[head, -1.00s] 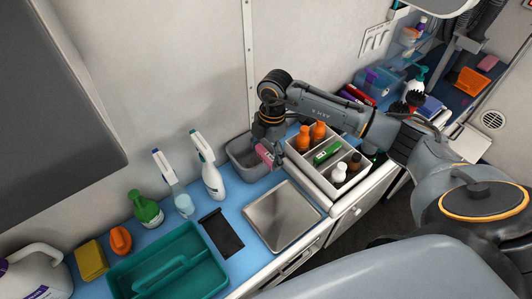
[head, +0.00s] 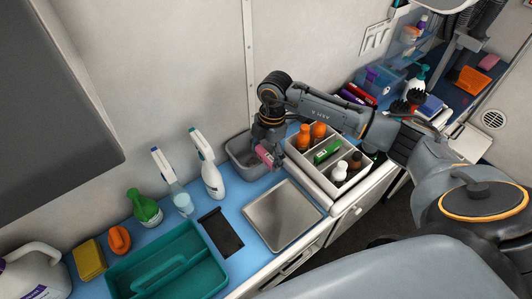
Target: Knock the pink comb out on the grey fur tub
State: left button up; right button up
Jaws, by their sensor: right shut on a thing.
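The pink comb (head: 265,156) is held in my right gripper (head: 266,148), which points down from above. The gripper is shut on it. The comb is at the right part of the grey fur tub (head: 240,160), over or against its rim; I cannot tell whether they touch. The tub stands on the blue counter against the wall, and its right side is partly hidden by my gripper. My left gripper is not in view.
A grey divided caddy (head: 328,178) with several bottles stands right of the tub. A white spray bottle (head: 212,179) stands close on its left. A steel tray (head: 283,217) and a black mat (head: 221,232) lie in front. A teal tote (head: 168,268) is at lower left.

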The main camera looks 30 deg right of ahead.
jog(key=shift+f, duration=0.45)
dwell(0.6)
jog(key=shift+r, duration=0.1)
jog(key=shift+r+p, duration=2.25)
jog(key=shift+r, duration=0.75)
